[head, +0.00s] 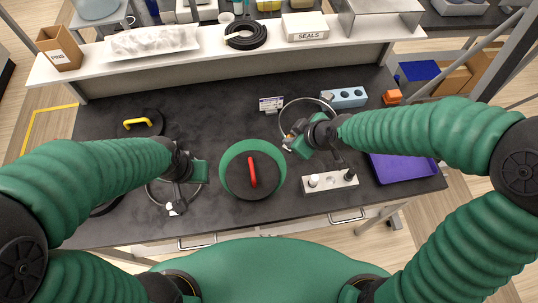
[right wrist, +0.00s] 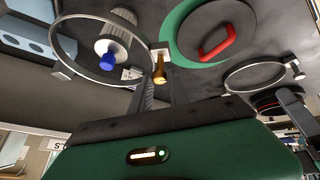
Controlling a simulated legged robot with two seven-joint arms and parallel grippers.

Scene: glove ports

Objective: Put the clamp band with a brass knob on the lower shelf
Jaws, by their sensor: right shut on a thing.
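The clamp band is a thin metal ring (head: 307,98). It also shows in the right wrist view (right wrist: 57,58), with a brass knob (right wrist: 160,72) between my fingers. My right gripper (head: 300,142) is shut on it, and the ring is above the right-centre of the dark bench. A second ring (right wrist: 263,91) with a pale fitting (head: 176,208) lies at the left by my left gripper (head: 178,195); my arm partly hides it, and I cannot tell whether that gripper is open or shut. A white shelf (head: 215,58) runs along the back.
A green ring with a red-handled cover (head: 252,175) lies between my grippers. A white block with knobs (head: 330,181) and a purple tray (head: 403,169) are right. The shelf holds a black coil (head: 246,36) and boxes.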

